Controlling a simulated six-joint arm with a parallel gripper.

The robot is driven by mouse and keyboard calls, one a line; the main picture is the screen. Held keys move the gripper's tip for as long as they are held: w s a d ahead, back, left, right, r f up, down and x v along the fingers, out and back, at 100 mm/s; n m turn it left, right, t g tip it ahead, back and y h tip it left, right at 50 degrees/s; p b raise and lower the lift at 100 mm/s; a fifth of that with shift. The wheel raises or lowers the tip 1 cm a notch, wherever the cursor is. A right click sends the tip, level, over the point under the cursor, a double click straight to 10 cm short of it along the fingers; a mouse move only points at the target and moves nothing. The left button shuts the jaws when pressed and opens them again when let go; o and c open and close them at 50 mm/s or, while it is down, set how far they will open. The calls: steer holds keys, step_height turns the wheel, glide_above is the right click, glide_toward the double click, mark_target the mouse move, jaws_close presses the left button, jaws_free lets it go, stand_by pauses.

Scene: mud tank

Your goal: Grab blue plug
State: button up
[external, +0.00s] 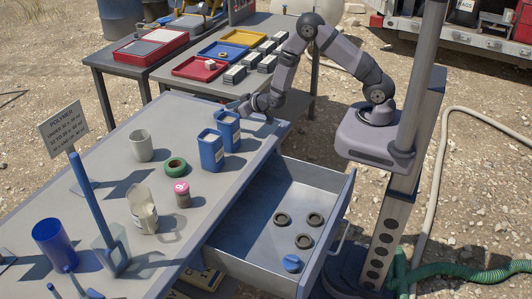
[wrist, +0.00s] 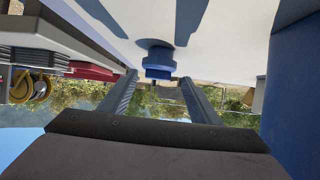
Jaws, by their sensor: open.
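In the wrist view, which is upside down, a small blue plug (wrist: 158,62) with a wider rim sits against the pale tabletop. It lies between the lines of my two fingers, at about the level of their tips. My gripper (wrist: 158,77) is open, with nothing held between its fingers. In the external view my gripper (external: 247,104) is low over the far right end of the table, behind the blue containers. The plug is hard to make out there. A round blue piece (external: 291,263) also lies in the open drawer.
Two blue containers (external: 211,150) stand close to my gripper; a blue wall (wrist: 295,95) fills the wrist view's right side. A mug (external: 140,145), green ring (external: 175,166), pink-topped jar (external: 182,194) and jug (external: 143,210) stand on the table. The open drawer (external: 255,228) holds several dark rings.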

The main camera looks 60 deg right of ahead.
steer(key=shift+w+t, duration=0.45)
steer(key=shift+t, duration=0.05)
steer(key=shift+w+d+f, duration=0.1)
steer(key=shift+d+p+x, duration=0.2)
steer(key=shift+p+x, duration=1.2)
steer(key=shift+x, duration=2.15)
steer(key=shift+c, duration=0.4)
steer(key=c, duration=1.1)
